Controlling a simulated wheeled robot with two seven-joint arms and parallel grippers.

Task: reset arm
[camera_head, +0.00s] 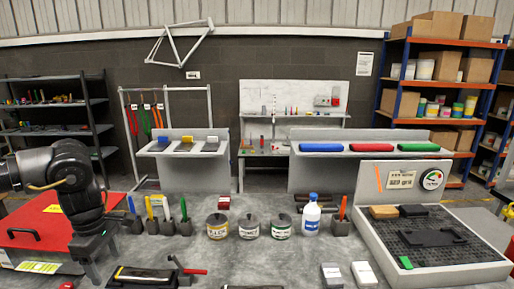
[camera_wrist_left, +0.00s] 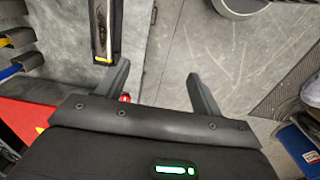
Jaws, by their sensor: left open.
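My left arm comes in from the left in the head view and bends down, with its gripper (camera_head: 92,262) low over the grey bench (camera_head: 225,262), beside the red case. In the left wrist view the left gripper (camera_wrist_left: 157,72) has its two dark fingers wide apart with nothing between them, only bare grey surface beyond. A dark tray with a long tool (camera_wrist_left: 104,30) lies just past one fingertip. My right gripper is in neither view.
A red case (camera_head: 40,228) lies at the left. Pen holders (camera_head: 165,226), several lidded tins (camera_head: 249,228) and a blue-capped bottle (camera_head: 311,215) stand across the bench. A black tray (camera_head: 146,277) lies in front. A mesh-floored booth (camera_head: 428,268) is at the right.

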